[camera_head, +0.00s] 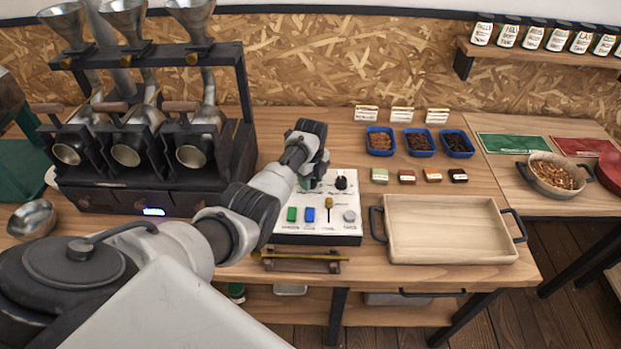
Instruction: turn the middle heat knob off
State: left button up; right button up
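A white control panel (330,232) with a dark base stands on the wooden bench. A black knob (341,181) shows at its upper right. Along its front are a green button (292,214), a blue button (310,215), a yellow-topped lever (329,206) and a round grey button (349,216). My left gripper (308,183) is over the panel's upper part, left of the visible knob. Its wrist and forearm cover the panel's upper left, so any other knobs there are hidden. I cannot tell whether its fingers are open or touching anything. My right gripper is out of view.
A black roaster with three drums (125,155) stands at the left. A wooden tray (450,256) lies right of the panel. Behind are blue bowls of beans (419,142) and small coloured blocks (407,176). A brass rod on a stand (300,258) lies in front.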

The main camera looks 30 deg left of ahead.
pick_arm(q)
jog(key=shift+c, duration=0.8)
